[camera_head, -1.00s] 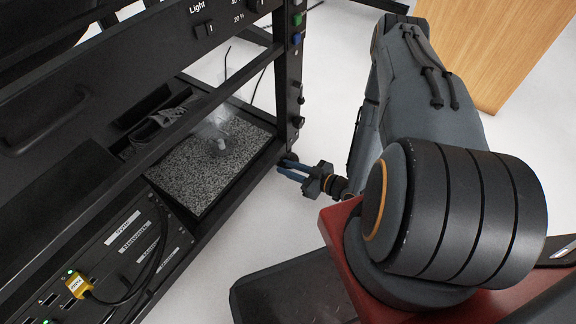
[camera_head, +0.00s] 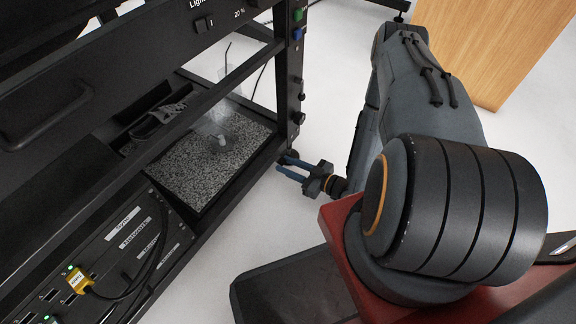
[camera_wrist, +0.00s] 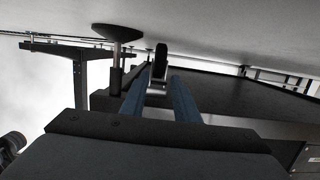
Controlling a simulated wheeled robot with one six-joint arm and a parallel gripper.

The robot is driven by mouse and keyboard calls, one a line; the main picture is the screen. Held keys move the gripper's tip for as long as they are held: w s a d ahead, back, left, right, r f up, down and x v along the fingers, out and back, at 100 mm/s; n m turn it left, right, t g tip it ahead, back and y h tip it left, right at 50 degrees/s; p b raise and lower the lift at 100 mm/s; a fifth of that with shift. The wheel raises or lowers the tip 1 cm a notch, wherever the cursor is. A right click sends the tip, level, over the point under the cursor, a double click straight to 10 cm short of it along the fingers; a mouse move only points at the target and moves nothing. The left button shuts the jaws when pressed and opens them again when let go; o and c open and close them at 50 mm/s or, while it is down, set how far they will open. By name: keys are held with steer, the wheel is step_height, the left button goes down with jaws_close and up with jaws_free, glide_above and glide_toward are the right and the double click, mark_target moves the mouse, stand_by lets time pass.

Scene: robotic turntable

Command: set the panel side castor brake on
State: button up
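The castor (camera_head: 289,156) stands at the foot of the black cart's corner post. In the wrist view its dark wheel (camera_wrist: 160,62) shows beyond and between my fingertips, with a small pale part at its near end. I cannot tell whether that part is the brake lever, or how the brake is set. My gripper (camera_head: 281,164) has two blue fingers, spread apart and pointing at the castor from the right, close to the floor. In the wrist view my gripper (camera_wrist: 160,85) is open with nothing clearly held. Contact with the castor cannot be told.
A dark disc-shaped foot (camera_wrist: 117,33) on a stem stands left of the wheel in the wrist view. The black cart (camera_head: 291,100) carries a speckled shelf plate (camera_head: 190,175). A wooden cabinet (camera_head: 495,50) stands at the back right. White floor lies between.

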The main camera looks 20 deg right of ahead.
steer(key=shift+s+d, duration=0.1)
steer(key=shift+p+v, duration=1.75)
steer(key=shift+v, duration=2)
